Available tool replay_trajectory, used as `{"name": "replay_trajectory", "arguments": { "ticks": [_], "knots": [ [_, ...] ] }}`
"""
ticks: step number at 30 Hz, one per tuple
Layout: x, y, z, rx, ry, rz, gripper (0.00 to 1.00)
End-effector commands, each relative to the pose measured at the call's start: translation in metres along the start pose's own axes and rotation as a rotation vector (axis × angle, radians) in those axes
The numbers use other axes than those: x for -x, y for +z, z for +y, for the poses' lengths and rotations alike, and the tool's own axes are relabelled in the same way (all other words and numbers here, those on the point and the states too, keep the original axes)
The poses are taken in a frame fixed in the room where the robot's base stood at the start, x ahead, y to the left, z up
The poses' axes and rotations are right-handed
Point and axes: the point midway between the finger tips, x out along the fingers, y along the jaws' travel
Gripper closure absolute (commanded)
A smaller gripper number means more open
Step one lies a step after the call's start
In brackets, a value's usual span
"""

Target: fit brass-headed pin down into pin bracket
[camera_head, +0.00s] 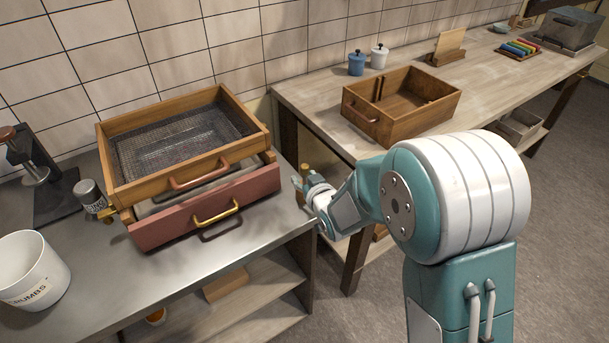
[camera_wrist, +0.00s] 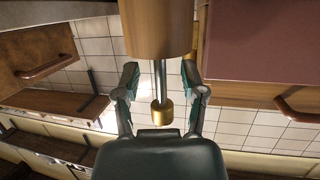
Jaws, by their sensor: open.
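In the wrist view, the brass-headed pin shows its brass head (camera_wrist: 162,113) and a thin steel shank (camera_wrist: 159,78). The shank runs between the head and a round wooden part (camera_wrist: 158,28) at the top of the picture. I cannot tell whether that part is the pin bracket or how deep the shank sits. My gripper (camera_wrist: 160,69) is open, with one finger on each side of the shank and visible gaps to both. In the head view, my gripper (camera_head: 303,188) is right of the red drawer front, beside a small brass-topped piece (camera_head: 305,169).
A wooden sieve tray (camera_head: 187,130) stands above the red drawer (camera_head: 208,208) on the metal counter. A white crumbs bucket (camera_head: 32,270) and a small can (camera_head: 89,196) are to the left. An open wooden box (camera_head: 401,105) sits on the bench behind my arm.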

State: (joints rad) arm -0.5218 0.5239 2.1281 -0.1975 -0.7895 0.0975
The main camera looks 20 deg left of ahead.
Motion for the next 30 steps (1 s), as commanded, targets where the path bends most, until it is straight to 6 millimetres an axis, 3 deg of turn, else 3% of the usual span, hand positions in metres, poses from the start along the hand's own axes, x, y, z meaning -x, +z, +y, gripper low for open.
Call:
{"name": "replay_trajectory", "arguments": {
  "ticks": [6, 7, 10, 11, 23, 30],
  "knots": [
    [-0.002, 0.0, 0.0, 0.0, 0.0, -0.001, 0.46],
    [-0.002, 0.0, 0.0, 0.0, 0.0, -0.001, 0.5],
    [-0.002, 0.0, 0.0, 0.0, 0.0, -0.001, 0.95],
    [-0.002, 0.0, 0.0, 0.0, 0.0, -0.001, 1.0],
    [-0.001, 0.0, 0.0, 0.0, 0.0, -0.001, 1.0],
    [-0.001, -0.01, 0.0, 0.0, 0.001, 0.002, 1.0]
  ]
}}
